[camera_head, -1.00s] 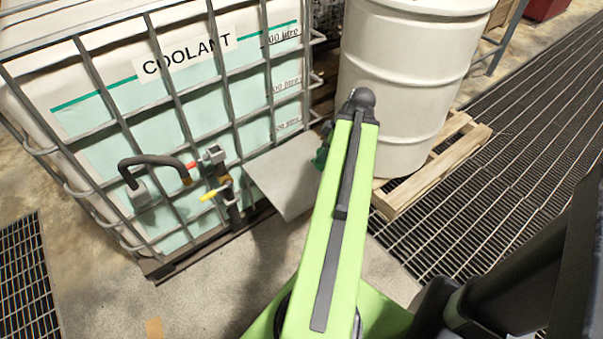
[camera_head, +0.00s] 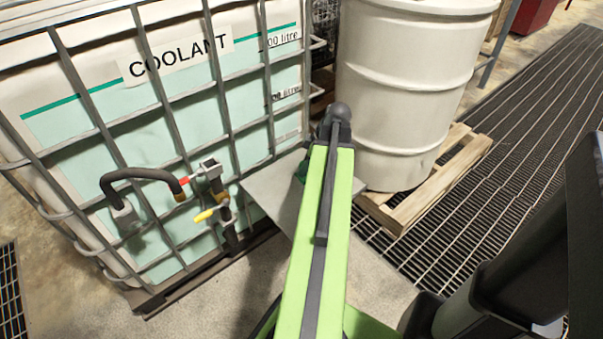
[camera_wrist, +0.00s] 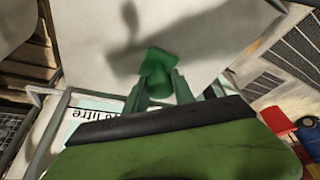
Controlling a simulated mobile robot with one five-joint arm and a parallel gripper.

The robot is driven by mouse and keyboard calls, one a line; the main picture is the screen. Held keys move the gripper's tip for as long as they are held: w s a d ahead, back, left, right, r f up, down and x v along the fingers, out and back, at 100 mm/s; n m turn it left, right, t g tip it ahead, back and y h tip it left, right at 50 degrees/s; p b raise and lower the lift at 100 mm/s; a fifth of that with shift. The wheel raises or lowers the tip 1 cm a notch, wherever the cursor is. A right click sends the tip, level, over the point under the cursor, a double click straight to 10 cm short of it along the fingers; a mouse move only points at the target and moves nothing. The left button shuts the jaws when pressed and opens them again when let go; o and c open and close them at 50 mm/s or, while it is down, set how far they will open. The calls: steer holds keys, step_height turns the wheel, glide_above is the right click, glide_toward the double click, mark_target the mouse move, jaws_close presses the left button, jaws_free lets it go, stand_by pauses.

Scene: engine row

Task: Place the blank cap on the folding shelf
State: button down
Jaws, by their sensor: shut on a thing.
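The folding shelf (camera_head: 262,192) is a flat grey plate on the front of the coolant tank, partly hidden behind my arm. In the wrist view the pale shelf (camera_wrist: 215,45) fills the upper middle, with a dark shadow on it. My gripper (camera_wrist: 159,82) has green fingers and is shut on a small green piece, the blank cap (camera_wrist: 157,60). The cap shows against the shelf; I cannot tell whether it touches it. In the head view only a bit of green shows beside my arm, over the shelf, and the cap cannot be made out.
The caged coolant tank (camera_head: 150,110) stands left, with a black hose (camera_head: 142,175) and a yellow-handled valve (camera_head: 208,214) left of the shelf. A white drum (camera_head: 405,90) on a wooden pallet (camera_head: 440,185) stands close on the right. Floor grating (camera_head: 520,130) lies beyond.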

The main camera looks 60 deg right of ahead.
steer(key=shift+w+a+f, duration=0.15)
steer(key=shift+w+f, duration=0.05)
steer(key=shift+f, duration=0.3)
steer(key=c, duration=1.5)
jaws_free()
steer(key=shift+f, duration=0.1)
steer(key=o, duration=0.5)
steer(key=shift+c, duration=0.2)
steer(key=p+v, duration=1.1)
steer(key=v, duration=0.1)
steer(key=shift+r, duration=0.25)
steer(key=shift+w, duration=0.1)
